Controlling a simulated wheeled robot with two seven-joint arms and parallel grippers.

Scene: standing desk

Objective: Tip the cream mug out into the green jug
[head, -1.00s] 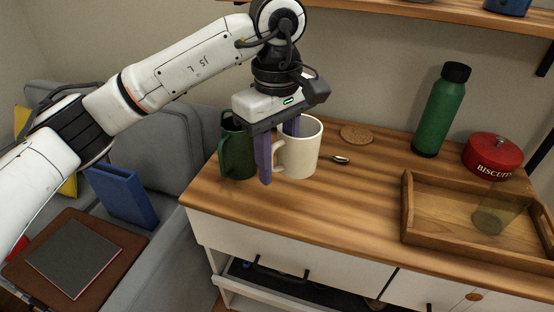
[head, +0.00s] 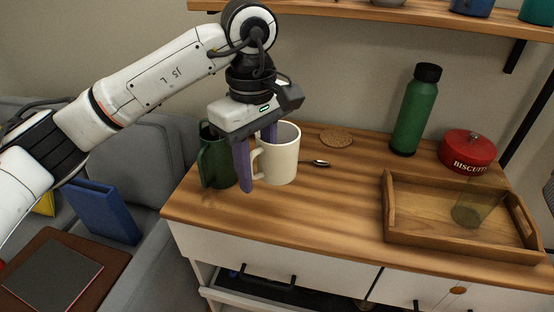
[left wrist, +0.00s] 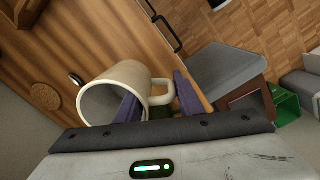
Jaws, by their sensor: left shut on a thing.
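The cream mug (head: 280,162) stands upright on the wooden worktop in the head view, its handle towards the left. It also shows in the left wrist view (left wrist: 110,90), with its mouth facing the camera. My left gripper (head: 257,155) comes down from above and is shut on the mug at its handle side, one purple finger beyond the handle and the other at the mug's wall. The green jug (head: 212,165) stands just left of the mug, partly hidden by the gripper. The contents of mug and jug cannot be made out. My right gripper is not in view.
A spoon (head: 320,163) and a cork coaster (head: 336,138) lie right of the mug. A wooden tray (head: 388,215) holding a clear glass (head: 466,212), a green bottle (head: 415,115) and a red biscuit tin (head: 468,152) stand further right. A shelf (head: 400,14) runs above.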

